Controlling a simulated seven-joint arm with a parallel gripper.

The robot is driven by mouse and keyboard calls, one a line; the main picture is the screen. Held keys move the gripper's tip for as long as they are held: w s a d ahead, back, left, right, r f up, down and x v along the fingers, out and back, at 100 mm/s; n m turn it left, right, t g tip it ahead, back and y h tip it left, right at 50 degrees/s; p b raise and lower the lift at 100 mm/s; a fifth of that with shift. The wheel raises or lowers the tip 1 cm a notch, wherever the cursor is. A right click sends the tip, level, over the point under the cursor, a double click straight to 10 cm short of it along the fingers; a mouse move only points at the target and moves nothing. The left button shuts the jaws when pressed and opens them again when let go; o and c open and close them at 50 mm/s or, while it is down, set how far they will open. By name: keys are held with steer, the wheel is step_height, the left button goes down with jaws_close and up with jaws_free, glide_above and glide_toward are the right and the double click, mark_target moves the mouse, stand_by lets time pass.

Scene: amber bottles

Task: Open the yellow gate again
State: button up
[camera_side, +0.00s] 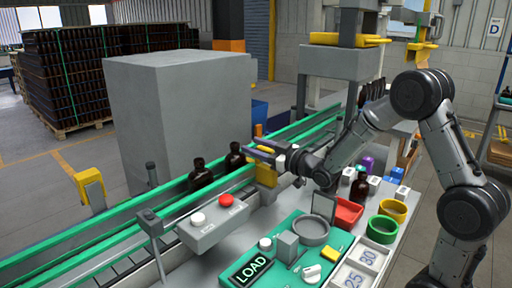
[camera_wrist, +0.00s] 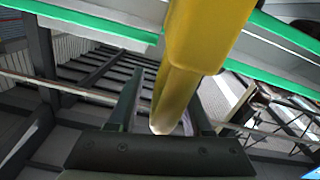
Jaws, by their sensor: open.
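The yellow gate (camera_side: 265,174) is at the near edge of the conveyor, just past the two bottles. In the wrist view the gate (camera_wrist: 208,38) shows as a thick yellow block narrowing to a yellow bar. My gripper (camera_side: 266,150) is at the gate in the side view, where its fingertips are small and partly merged with the yellow parts. In the wrist view my gripper (camera_wrist: 165,100) is open, with the bar running between its fingers. I cannot tell whether either finger touches the bar. Two amber bottles, one nearer (camera_side: 200,176) and one farther (camera_side: 234,158), stand upright on the conveyor.
Green rails (camera_side: 95,232) line the conveyor. A control box (camera_side: 218,222) with white and red buttons stands in front of it. The bench holds a green LOAD panel (camera_side: 290,250), a red tray (camera_side: 347,213), round containers and another bottle (camera_side: 359,188). A large grey cabinet (camera_side: 175,110) stands behind.

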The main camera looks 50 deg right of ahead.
jaws_close()
steer(key=shift+d, duration=0.15)
stand_by(1.3)
